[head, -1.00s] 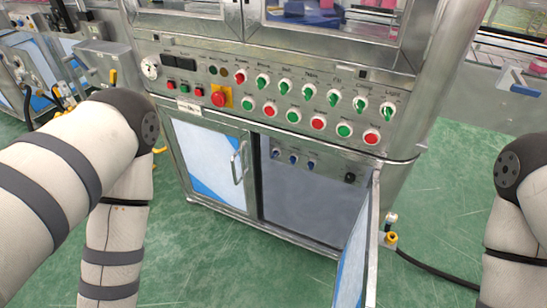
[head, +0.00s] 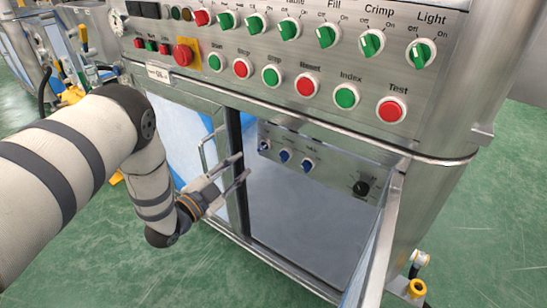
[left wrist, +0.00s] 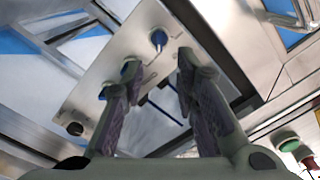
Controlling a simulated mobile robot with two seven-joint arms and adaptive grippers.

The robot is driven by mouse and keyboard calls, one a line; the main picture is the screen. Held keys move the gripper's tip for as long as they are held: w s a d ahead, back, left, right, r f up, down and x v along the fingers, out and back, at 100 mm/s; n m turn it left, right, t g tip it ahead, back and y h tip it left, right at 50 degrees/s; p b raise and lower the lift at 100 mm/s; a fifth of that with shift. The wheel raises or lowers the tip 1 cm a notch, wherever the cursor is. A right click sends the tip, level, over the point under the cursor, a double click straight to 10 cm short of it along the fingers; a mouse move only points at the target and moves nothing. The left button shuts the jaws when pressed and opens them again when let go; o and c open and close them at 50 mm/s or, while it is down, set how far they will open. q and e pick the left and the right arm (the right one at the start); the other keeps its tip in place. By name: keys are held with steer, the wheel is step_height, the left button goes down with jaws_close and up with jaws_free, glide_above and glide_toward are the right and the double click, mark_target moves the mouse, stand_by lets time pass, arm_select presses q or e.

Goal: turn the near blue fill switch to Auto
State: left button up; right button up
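Three blue switches sit in a row on a grey panel inside the open cabinet: a left one (head: 264,146), a middle one (head: 284,155) and a right one (head: 308,165). Their labels are too small to read, so I cannot tell which is the near fill switch or how each is set. My left gripper (head: 244,165) is open and empty at the cabinet opening, left of the switches and apart from them. In the left wrist view its fingers (left wrist: 158,60) are spread, with the left blue switch (left wrist: 159,38) beyond the gap between the tips. My right gripper is out of view.
A black knob (head: 361,188) is at the panel's right end. The cabinet's right door (head: 372,255) stands open; the left door (head: 188,135) with its handle is shut. Above are green and red buttons, green selectors and a red emergency stop (head: 187,54).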

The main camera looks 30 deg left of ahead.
mark_target(260, 149)
arm_select(q)
steer(key=w+b, duration=0.1)
steer(key=w, duration=0.2)
steer(key=w+b, duration=0.1)
steer(key=w, duration=0.2)
steer(key=w+d, duration=0.1)
steer(key=w, duration=0.1)
steer(key=shift+w+d+f+b, duration=0.1)
steer(key=shift+w+f+b, duration=0.1)
steer(key=shift+w+b, duration=0.2)
steer(key=shift+w+r, duration=0.15)
steer(key=shift+w, duration=0.2)
steer(key=shift+c, duration=0.4)
jaws_close()
